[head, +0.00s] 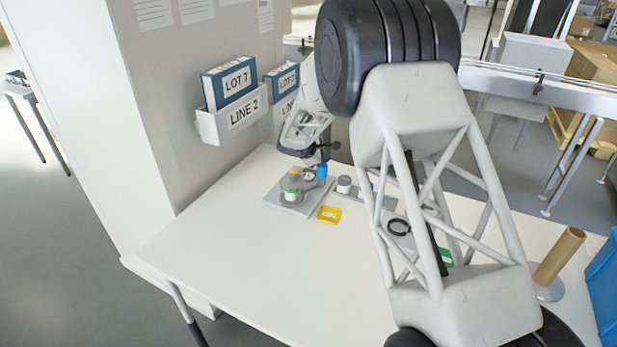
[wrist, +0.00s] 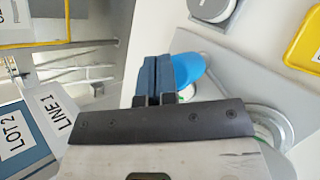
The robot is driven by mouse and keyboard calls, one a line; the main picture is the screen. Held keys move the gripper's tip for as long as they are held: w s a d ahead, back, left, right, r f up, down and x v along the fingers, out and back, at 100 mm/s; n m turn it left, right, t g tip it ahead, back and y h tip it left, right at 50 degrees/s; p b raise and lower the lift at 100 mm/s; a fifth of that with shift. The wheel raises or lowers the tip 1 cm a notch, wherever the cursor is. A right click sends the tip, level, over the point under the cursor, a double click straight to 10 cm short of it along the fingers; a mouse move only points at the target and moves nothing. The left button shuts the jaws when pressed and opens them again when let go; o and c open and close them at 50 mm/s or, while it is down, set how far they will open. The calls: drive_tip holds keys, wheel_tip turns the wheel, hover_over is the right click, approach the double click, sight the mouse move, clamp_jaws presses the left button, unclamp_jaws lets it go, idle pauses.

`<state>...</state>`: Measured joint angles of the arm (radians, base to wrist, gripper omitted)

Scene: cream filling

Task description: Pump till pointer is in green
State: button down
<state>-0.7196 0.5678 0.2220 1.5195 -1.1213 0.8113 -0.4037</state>
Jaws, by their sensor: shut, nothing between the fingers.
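The pump device stands on a grey base plate (head: 272,200) on the white table. It has a grey jar (head: 291,190) with a green-and-white label and a blue part (head: 322,171) at its right. A small round face (head: 308,174), possibly the gauge, shows behind the jar; its pointer is too small to read. My gripper (head: 321,159) is just above the blue part. In the wrist view my gripper (wrist: 153,68) has its dark blue fingers together and empty, beside or over the blue part (wrist: 188,68); I cannot tell whether they touch. My gripper's body hides most of the jar there.
A yellow tag (head: 329,214) lies in front of the plate. A small white-topped jar (head: 344,185) stands to its right. A brown tube (head: 560,255) and a blue bin (head: 605,285) are at the right. A wall holder (head: 232,118) with binders hangs behind. The table's front left is clear.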

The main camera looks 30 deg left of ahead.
drive_tip(key=shift+f, duration=0.8)
idle(0.9)
drive_tip(key=shift+r, duration=1.6)
drive_tip(key=shift+r, duration=0.15)
drive_tip(key=shift+r, duration=2.9)
idle(0.5)
wheel_tip(320, 180, up, 3)
drive_tip(key=shift+f, duration=0.15)
drive_tip(key=shift+f, duration=0.1)
idle(0.4)
